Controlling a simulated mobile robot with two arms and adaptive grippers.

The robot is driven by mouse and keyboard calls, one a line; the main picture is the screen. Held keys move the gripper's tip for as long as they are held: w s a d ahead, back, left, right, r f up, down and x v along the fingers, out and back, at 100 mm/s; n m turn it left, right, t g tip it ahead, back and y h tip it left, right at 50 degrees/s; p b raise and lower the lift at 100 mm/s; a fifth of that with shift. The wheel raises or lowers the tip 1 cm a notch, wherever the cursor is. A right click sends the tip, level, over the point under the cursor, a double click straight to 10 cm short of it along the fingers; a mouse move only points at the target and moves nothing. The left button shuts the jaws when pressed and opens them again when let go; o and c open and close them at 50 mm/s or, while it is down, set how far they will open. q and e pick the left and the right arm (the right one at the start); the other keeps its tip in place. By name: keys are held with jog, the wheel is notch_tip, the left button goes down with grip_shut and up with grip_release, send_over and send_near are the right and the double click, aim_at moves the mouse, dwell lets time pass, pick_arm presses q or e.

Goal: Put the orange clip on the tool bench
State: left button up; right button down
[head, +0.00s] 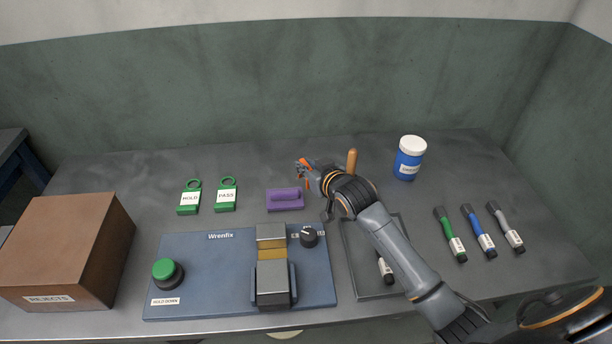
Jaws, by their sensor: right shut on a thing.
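My right gripper (305,174) reaches over the back middle of the dark grey worktop (130,200), its arm coming in from the lower right. It is shut on the orange clip (306,162), with orange parts showing at the fingertips. The fingers hide much of the clip. I cannot tell whether the clip touches the worktop. No label shows which surface is the tool bench; a blue-framed table (10,165) also shows at the left edge. My left gripper is not in view.
A blue Wrenfix fixture (210,270), a grey tray (365,285), green tags (225,200), a blue jar (408,162), markers (479,233) and a brown REJECTS box (65,245) stand around.

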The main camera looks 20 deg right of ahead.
jog(key=shift+w+d+f, duration=0.1)
jog(key=shift+w+f, duration=0.1)
jog(key=shift+f, duration=0.1)
jog(key=shift+w+f, duration=0.15)
jog(key=shift+f, duration=1.55)
jog(key=shift+f, duration=0.2)
jog(key=c, duration=1.3)
grip_release()
jog(key=shift+c, duration=0.2)
jog(key=shift+r, duration=0.1)
